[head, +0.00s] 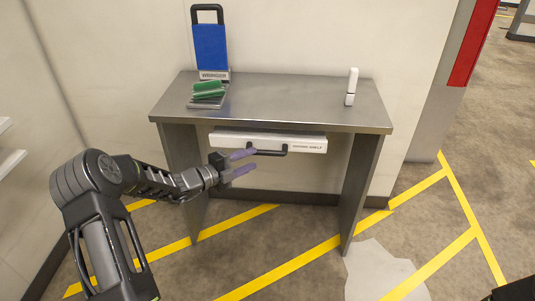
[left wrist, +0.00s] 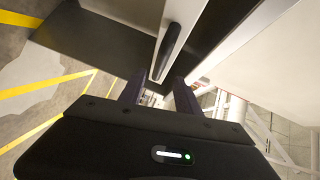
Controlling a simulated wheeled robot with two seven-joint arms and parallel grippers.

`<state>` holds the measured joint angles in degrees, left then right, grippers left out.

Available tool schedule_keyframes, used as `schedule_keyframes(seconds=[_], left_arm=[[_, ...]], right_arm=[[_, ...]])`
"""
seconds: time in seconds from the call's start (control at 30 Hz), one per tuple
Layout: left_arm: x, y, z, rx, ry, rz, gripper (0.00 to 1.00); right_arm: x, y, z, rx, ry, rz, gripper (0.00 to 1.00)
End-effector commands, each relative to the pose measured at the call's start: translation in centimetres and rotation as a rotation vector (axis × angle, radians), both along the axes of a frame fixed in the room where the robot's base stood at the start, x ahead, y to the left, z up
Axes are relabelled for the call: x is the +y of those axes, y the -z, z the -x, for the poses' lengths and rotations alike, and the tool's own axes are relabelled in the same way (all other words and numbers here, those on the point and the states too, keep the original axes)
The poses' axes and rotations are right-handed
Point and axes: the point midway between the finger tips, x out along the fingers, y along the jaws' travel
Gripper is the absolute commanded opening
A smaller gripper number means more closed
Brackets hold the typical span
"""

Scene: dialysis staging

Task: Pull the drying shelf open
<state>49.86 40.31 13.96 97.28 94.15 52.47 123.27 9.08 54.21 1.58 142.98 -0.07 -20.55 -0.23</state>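The drying shelf (head: 225,139) is a white, labelled drawer front under the metal table top, with a black bar handle (head: 268,152). It sits back beneath the table's front edge. My left gripper (head: 245,162) is open and empty, its two purple fingers pointing right toward the handle's left end. In the left wrist view the black handle (left wrist: 170,45) lies just ahead of the open fingertips (left wrist: 158,85), near the gap between them. I cannot tell whether they touch. My right gripper does not show.
The metal table (head: 290,98) stands against the wall on side panels. On it are a blue board (head: 210,48) labelled wringer, a green folded cloth (head: 208,90) and a white bottle-like object (head: 351,86). Yellow floor lines and a pale patch (head: 385,268) lie in front.

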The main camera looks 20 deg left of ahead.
Motion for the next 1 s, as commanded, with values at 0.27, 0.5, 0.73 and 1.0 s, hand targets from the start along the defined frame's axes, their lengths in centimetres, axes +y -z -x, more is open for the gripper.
schedule_keyframes(seconds=[0.27, 0.5, 0.73, 1.0], left_arm=[[-0.1, 0.1, -0.1, 0.001, 0.002, -0.004, 0.4], [-1.2, 0.5, -2.0, 0.001, 0.005, -0.004, 0.4], [-2.8, 1.1, -5.2, 0.0, 0.005, -0.005, 0.4], [-3.5, 1.2, -6.9, 0.001, 0.002, -0.006, 0.4]], right_arm=[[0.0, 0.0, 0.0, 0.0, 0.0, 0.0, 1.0], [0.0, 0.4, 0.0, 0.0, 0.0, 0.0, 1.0], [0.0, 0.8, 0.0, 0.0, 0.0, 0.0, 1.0], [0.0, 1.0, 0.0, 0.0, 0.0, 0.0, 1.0]])
